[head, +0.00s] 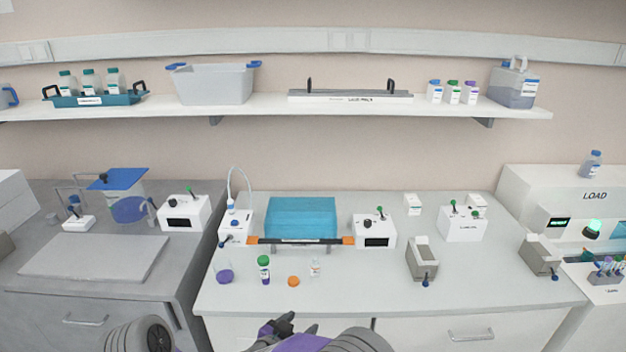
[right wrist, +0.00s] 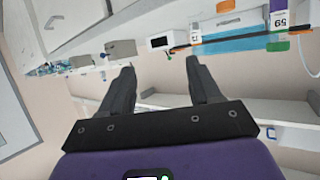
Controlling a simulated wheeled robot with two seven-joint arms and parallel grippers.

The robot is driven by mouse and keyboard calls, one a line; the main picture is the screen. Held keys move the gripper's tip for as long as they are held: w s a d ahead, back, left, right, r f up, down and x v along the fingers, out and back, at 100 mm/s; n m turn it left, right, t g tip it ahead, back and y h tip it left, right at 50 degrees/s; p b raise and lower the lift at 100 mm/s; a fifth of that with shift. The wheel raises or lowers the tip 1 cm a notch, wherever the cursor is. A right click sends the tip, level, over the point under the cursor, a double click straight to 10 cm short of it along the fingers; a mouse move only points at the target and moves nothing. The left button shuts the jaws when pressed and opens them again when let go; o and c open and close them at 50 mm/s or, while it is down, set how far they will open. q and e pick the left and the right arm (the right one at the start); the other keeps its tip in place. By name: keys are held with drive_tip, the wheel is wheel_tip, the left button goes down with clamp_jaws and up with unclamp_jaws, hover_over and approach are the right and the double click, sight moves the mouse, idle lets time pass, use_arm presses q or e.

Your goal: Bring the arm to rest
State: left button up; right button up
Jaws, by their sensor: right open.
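My right gripper (head: 277,326) shows at the bottom centre of the head view, in front of the white bench's front edge and apart from the bench items. In the right wrist view its two dark fingers (right wrist: 160,76) stand wide apart with nothing between them. A purple part of my right arm shows behind it. A grey rounded part of my left arm shows at the bottom left of the head view. My left gripper is out of view.
The white bench (head: 240,298) carries a purple-bottomed vessel (head: 225,276), a green-capped tube (head: 264,268), an orange cap (head: 293,281), a small bottle (head: 315,268), a blue block (head: 302,217) and white devices (head: 375,232). A grey bench (head: 60,290) stands left. The bench's front middle is clear.

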drive_tip(key=w+d+f+n+y, duration=0.1)
drive_tip(key=w+d+f+y, duration=0.1)
drive_tip(key=w+d+f, duration=0.35)
drive_tip(key=s+d+f+n+g+y, duration=0.1)
drive_tip(key=s+d+f+g+y, duration=0.15)
drive_tip(key=f, duration=0.45)
drive_tip(key=s+d+f+n+g+y, duration=0.1)
drive_tip(key=s+d+f+y, duration=0.2)
drive_tip(key=f, duration=0.4)
drive_tip(key=s+d+f+g+y, duration=0.1)
drive_tip(key=s+f+g+y, duration=0.1)
drive_tip(key=s, duration=0.9)
drive_tip(key=s+d+f+g+y, duration=0.1)
drive_tip(key=s+f+g, duration=0.4)
drive_tip(key=s, duration=0.6)
drive_tip(key=shift+d+n+y, duration=0.15)
drive_tip(key=shift+n+y, duration=0.2)
drive_tip(key=shift+n, duration=0.05)
